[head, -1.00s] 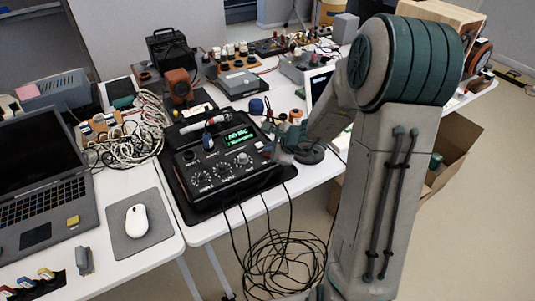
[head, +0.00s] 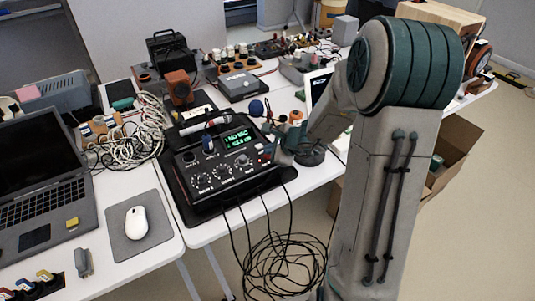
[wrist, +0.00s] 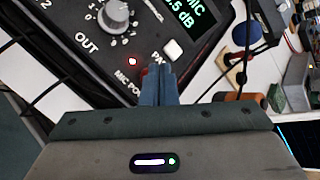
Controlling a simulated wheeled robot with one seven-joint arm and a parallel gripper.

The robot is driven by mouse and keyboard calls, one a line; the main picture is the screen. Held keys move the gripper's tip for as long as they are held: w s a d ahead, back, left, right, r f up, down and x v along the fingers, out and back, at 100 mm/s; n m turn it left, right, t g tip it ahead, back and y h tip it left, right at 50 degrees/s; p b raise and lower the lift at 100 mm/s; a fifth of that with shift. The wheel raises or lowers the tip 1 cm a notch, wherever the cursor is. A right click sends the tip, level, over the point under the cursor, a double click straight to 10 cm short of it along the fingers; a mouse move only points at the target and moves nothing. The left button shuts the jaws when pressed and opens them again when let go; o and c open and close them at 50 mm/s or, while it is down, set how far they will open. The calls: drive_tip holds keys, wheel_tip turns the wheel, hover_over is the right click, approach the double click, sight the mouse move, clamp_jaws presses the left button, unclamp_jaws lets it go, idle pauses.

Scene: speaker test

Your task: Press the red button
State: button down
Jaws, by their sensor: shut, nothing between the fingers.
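A black audio mixer (head: 215,188) with knobs and a green-lit display (head: 236,139) lies on the white table; it fills the upper left of the wrist view (wrist: 75,40). I cannot tell whether the tips touch the red button.
Black cables (head: 275,262) hang off the table's front edge. A white mouse (head: 137,222) on a grey pad and a laptop (head: 40,180) are at the left. Small devices crowd the back of the table. An open cardboard box (head: 455,150) stands at the right.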

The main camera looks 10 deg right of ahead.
drive_tip(key=shift+r, duration=0.6)
drive_tip(key=shift+p, duration=0.3)
wheel_tip(320, 180, up, 6)
drive_tip(key=p, duration=0.4)
drive_tip(key=shift+p, duration=0.4)
